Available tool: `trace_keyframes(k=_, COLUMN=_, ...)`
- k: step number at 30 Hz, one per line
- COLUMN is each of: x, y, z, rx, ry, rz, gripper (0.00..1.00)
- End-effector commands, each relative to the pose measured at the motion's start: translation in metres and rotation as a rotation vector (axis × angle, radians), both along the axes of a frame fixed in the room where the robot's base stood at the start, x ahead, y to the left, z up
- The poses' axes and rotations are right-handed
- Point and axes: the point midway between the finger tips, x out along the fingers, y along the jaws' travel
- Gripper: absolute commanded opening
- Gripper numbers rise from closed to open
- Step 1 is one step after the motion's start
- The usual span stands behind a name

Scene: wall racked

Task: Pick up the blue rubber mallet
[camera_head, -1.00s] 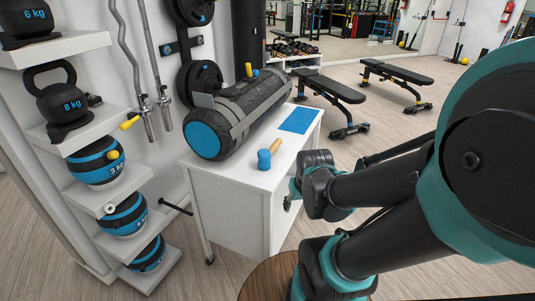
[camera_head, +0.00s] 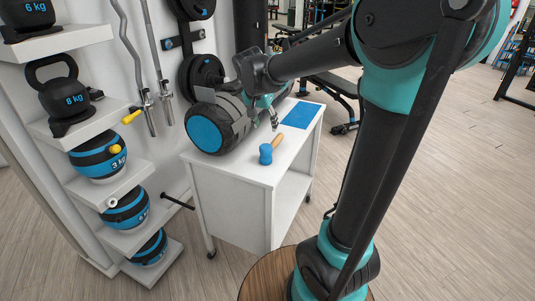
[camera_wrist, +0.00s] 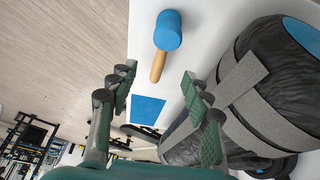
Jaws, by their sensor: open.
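The blue rubber mallet (camera_head: 267,153) lies on top of a white cart (camera_head: 245,185), with its blue head toward the cart's near edge and its wooden handle pointing back. In the wrist view the mallet (camera_wrist: 167,34) shows whole at the upper middle, head up and handle toward me. My gripper (camera_head: 274,122) is above the cart top, behind the mallet's handle end and beside the bag. In the wrist view my gripper (camera_wrist: 157,88) has its two fingers wide apart with nothing between them. The handle end lies just beyond the fingertips.
A black cylindrical bag with a blue end (camera_head: 206,133) lies on the cart, close to my gripper. A blue mat (camera_head: 300,115) lies flat at the cart's right. Shelves with kettlebells (camera_head: 66,98) and balls (camera_head: 99,157) stand left.

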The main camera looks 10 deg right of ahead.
Motion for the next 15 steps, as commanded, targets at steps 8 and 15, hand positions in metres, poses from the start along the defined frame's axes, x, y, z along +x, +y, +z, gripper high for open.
trace_keyframes(k=8, x=0.017, y=-0.006, z=-0.032, rx=0.0, ry=-0.005, rz=-0.016, gripper=0.49)
trace_keyframes(k=15, x=0.032, y=-0.016, z=-0.076, rx=0.001, ry=-0.004, rz=-0.015, gripper=0.49)
